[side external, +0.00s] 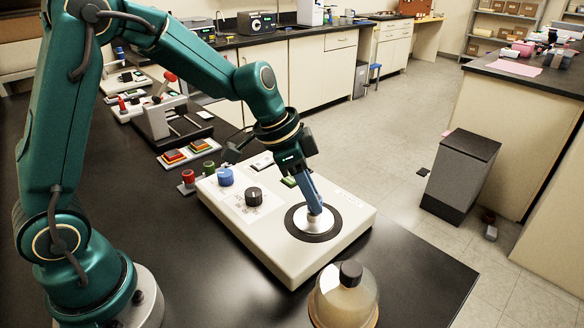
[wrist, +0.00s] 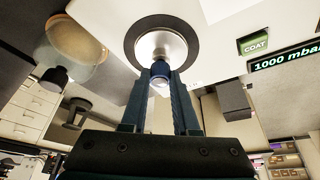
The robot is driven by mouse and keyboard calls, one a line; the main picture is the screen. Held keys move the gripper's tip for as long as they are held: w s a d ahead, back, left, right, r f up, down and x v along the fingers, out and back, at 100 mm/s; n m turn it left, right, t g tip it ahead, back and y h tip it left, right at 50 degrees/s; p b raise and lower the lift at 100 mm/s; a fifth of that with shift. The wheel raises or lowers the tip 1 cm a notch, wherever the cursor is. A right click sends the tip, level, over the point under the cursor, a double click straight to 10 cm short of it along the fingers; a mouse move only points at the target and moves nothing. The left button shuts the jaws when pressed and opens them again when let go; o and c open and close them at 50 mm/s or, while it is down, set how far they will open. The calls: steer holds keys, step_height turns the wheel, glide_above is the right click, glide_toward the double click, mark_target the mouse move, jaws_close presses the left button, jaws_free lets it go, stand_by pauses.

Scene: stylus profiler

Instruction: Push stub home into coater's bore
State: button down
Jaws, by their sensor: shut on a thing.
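The coater (side external: 345,255) is a low white box on the black bench. Its round silver stage (side external: 303,222) sits inside a black ring on the top, and it also shows in the wrist view (wrist: 160,42). My gripper (side external: 316,208) points down at the stage with its blue fingers shut. In the wrist view, the fingertips (wrist: 160,82) close on the stub (wrist: 159,70), a small dark blue and silver piece at the middle of the stage. The fingers hide part of the stub and the bore, so I cannot tell how deep it sits.
A glass dome with a black knob (side external: 350,274) stands on the bench right by the coater's front edge. Blue (side external: 225,177) and black (side external: 253,196) knobs rise from the coater's left part. A green COAT panel (wrist: 254,43) shows beside the ring.

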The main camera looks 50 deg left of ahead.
steer(key=shift+f, duration=0.3)
steer(key=shift+f, duration=0.15)
stand_by(0.6)
steer(key=c, duration=0.6)
jaws_free()
steer(key=shift+c, duration=0.3)
steer(key=shift+r, duration=3.5)
